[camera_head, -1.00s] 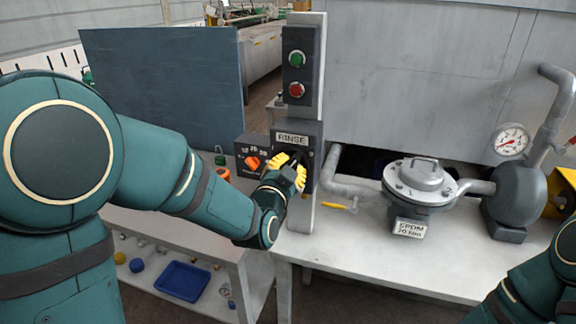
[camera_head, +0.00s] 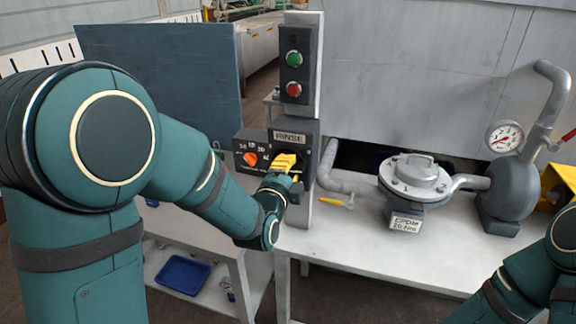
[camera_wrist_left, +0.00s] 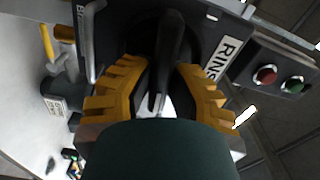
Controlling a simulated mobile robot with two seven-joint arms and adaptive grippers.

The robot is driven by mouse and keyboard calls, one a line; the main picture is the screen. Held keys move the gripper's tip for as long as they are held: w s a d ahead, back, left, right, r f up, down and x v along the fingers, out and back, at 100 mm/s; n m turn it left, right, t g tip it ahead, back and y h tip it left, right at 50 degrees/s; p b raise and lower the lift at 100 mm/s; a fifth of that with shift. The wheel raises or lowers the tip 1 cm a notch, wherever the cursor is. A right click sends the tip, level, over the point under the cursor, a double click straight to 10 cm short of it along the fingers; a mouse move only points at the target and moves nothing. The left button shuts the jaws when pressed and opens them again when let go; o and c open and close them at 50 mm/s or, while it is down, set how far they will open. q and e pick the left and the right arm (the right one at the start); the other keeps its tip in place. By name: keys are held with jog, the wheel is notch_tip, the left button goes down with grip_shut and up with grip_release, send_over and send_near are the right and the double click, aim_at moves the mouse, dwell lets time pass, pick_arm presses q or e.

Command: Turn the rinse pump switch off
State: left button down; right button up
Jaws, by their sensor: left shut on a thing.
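The rinse pump switch is on a dark box (camera_head: 308,135) with a RINSE label, fixed to a grey post. In the left wrist view its black handle (camera_wrist_left: 170,62) lies between the two yellow fingers of my left gripper (camera_wrist_left: 160,90). In the head view my left gripper (camera_head: 284,162) is at the front of the box and hides most of the switch. It is shut on the handle. My right arm (camera_head: 530,275) shows at the lower right, but its gripper is out of view.
A green button (camera_head: 293,59) and a red button (camera_head: 293,89) sit above the box. An orange dial (camera_head: 250,159) is just left of it. A grey pump (camera_head: 414,175), pipes and a gauge (camera_head: 505,137) stand on the table to the right. A blue tray (camera_head: 183,275) lies on a lower shelf.

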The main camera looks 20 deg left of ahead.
pick_arm(q)
jog(key=shift+w+r+m, duration=0.1)
jog(key=shift+m, duration=0.6)
jog(key=c, duration=0.9)
grip_release()
